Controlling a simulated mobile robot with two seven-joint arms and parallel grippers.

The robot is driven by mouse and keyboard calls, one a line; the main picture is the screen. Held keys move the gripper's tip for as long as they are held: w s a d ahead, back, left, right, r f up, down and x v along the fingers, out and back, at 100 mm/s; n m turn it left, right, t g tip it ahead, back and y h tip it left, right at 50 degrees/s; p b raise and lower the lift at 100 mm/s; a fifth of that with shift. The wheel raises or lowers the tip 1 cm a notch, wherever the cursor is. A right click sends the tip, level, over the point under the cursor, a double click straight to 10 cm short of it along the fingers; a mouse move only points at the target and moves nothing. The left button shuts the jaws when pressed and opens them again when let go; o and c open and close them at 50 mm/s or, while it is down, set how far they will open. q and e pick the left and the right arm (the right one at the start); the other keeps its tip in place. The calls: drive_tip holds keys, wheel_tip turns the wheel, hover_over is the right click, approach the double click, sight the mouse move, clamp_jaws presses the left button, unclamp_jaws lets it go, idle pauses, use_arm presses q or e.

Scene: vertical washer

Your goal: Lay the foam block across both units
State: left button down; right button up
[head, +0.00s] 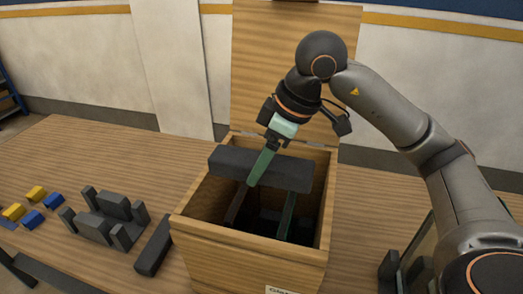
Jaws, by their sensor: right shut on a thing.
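A long dark grey foam block (230,163) lies crosswise at the opening of a wooden box (247,249). My right gripper (262,168) reaches down from above and is shut on the block, with a green finger across its near face. Below the block, inside the box, are two narrow upright units: a green-edged one (287,217) on the right and a brownish one (236,205) on the left. The block covers their far parts. I cannot tell whether it touches them. My left gripper is not in view.
The box's lid (262,75) stands open behind it. Left of the box on the table (105,160) are a grey bar (154,246), a grey slotted holder (112,205), and several yellow and blue blocks (36,193). The table's back left is clear.

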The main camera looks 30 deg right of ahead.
sight(284, 163)
wheel_tip(284, 163, down, 9)
drive_tip(key=b, duration=0.7)
idle(0.4)
drive_tip(key=o, duration=1.4)
drive_tip(key=shift+c, duration=0.2)
drive_tip(key=v, duration=1.1)
drive_tip(key=shift+d+r, duration=0.15)
drive_tip(key=shift+r, duration=0.15)
drive_tip(key=shift+s+d+r, duration=0.1)
drive_tip(key=shift+s+r, duration=0.1)
drive_tip(key=shift+r, duration=0.15)
